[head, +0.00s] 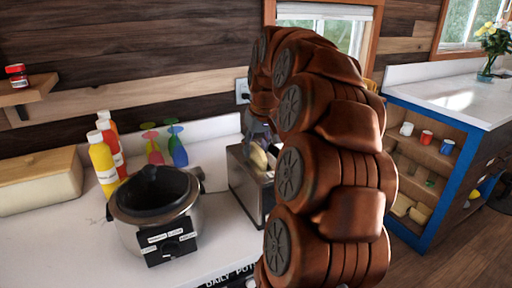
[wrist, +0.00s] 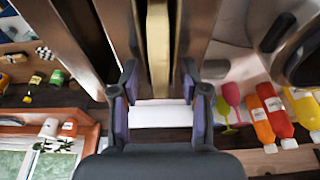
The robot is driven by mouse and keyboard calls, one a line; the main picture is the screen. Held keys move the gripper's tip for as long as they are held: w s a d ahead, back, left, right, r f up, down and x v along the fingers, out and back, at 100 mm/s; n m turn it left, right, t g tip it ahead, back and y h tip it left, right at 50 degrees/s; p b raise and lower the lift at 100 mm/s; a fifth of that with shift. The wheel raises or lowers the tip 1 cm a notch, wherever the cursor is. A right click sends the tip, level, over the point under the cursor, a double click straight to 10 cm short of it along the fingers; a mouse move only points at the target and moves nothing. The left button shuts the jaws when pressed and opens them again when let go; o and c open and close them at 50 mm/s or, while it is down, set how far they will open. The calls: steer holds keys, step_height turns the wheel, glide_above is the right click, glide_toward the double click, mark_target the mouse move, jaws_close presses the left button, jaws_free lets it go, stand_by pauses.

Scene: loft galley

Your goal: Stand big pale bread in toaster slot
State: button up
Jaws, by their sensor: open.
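The toaster (head: 246,185) is a steel box on the counter, partly hidden behind my arm in the head view. The pale bread (head: 258,157) shows at its top, upright, with its lower part out of sight. In the wrist view the bread (wrist: 159,45) is a narrow, edge-on slab between the toaster's metal walls (wrist: 205,45). My gripper (wrist: 159,72) is open, with one finger on each side of the bread's near end and visible gaps between. In the head view my gripper (head: 256,128) is over the toaster, mostly hidden by my arm.
A slow cooker (head: 158,215) stands left of the toaster. Sauce bottles (head: 103,160) and coloured glasses (head: 177,148) stand behind it. A bread box (head: 40,185) is at the far left. A blue-edged shelf unit (head: 425,165) with mugs is at the right.

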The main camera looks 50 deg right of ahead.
steer(key=v, duration=1.2)
steer(key=shift+a, duration=0.1)
steer(key=s+a+f+n+g, duration=0.1)
steer(key=a+f, duration=0.2)
steer(key=a, duration=0.4)
steer(key=s+a+f+n+y, duration=0.1)
steer(key=a+f, duration=0.2)
steer(key=a, duration=0.4)
steer(key=s+a+f+n+g, duration=0.1)
steer(key=a+f, duration=0.3)
steer(key=a, duration=0.2)
steer(key=s+a+f+g, duration=0.1)
steer(key=s+a+f, duration=0.4)
steer(key=s+f, duration=0.2)
steer(key=s+a+f+g+p, duration=0.1)
steer(key=s+a+f, duration=0.5)
steer(key=s, duration=0.5)
steer(key=shift+a+f+n+g, duration=0.2)
steer(key=shift+f+n+g, duration=0.2)
steer(key=shift+f, duration=0.2)
steer(key=shift+d, duration=0.1)
